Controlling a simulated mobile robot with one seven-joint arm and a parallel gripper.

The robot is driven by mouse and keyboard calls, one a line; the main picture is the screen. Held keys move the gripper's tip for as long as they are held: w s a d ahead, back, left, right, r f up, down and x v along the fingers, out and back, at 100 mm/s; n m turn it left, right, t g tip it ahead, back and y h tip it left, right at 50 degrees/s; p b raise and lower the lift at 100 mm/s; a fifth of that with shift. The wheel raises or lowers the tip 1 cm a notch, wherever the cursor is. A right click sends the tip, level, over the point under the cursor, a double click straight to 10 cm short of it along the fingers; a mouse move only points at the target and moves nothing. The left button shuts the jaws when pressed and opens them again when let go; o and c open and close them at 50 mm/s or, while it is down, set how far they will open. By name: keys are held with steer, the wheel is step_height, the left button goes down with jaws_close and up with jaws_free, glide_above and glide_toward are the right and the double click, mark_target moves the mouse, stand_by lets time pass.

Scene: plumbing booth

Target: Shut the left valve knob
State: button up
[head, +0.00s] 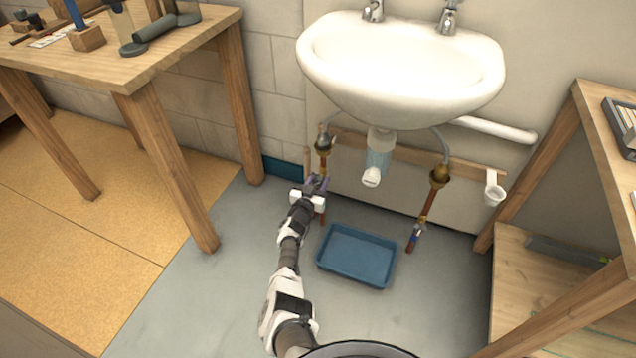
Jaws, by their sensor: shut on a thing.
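The left copper pipe (324,164) comes down from a brass fitting (323,142) under the left of the sink. My gripper (316,183) is at this pipe, at the height of the left valve, and is shut on the left valve knob. The gripper's fingers and body hide most of the knob, so I cannot tell how far it is turned. The right valve (416,236) is on the right copper pipe (427,204), low down and apart from my gripper.
A white sink (402,75) hangs above, with a white drain trap (372,176) below it. A blue tray (357,256) lies on the floor right of my arm. A wooden table (150,70) stands left; a wooden shelf (535,160) stands right. Grey floor at left is clear.

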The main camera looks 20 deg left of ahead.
mark_target(318, 177)
steer(key=m, duration=0.4)
steer(key=shift+f+m+b, duration=0.1)
steer(key=shift+m+b, duration=0.25)
steer(key=shift+m, duration=0.05)
stand_by(0.4)
steer(key=o, duration=1)
step_height(318, 177, up, 20)
steer(key=p, duration=1.2)
steer(key=shift+p, duration=0.3)
